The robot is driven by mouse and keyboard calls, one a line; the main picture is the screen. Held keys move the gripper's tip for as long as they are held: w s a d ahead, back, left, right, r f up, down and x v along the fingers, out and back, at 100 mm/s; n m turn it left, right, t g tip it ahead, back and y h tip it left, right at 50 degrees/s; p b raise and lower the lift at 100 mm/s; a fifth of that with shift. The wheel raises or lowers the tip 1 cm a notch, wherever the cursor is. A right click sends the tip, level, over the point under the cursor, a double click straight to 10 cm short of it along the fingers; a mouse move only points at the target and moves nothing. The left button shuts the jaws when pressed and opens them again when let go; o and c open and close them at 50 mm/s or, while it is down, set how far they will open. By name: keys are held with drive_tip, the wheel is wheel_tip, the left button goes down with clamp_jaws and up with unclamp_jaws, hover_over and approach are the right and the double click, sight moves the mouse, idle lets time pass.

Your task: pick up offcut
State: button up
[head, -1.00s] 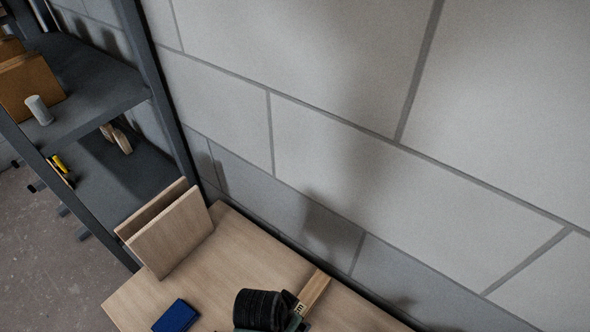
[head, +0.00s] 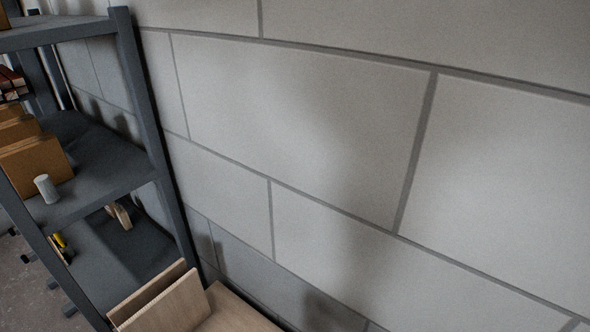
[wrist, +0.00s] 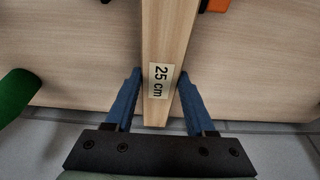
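A pale wooden offcut (wrist: 165,40) with a white "25 cm" label runs down the middle of the wrist view, from the top edge to its end near the tabletop edge. My gripper (wrist: 160,76) has its two blue fingers on either side of it, close to the labelled end. Both fingertips meet its sides, with no gap that I can see, so the gripper looks shut on it. Whether the offcut is clear of the tabletop is hard to tell. The head view now shows neither the gripper nor the offcut.
The wooden tabletop (wrist: 60,60) has a green object (wrist: 18,93) at left and an orange object (wrist: 233,5) at top right. In the head view, a dark metal shelf (head: 100,195) stands at left, two upright boards (head: 165,305) lean nearby, and a grey block wall (head: 300,120) fills the right.

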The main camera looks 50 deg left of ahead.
clamp_jaws()
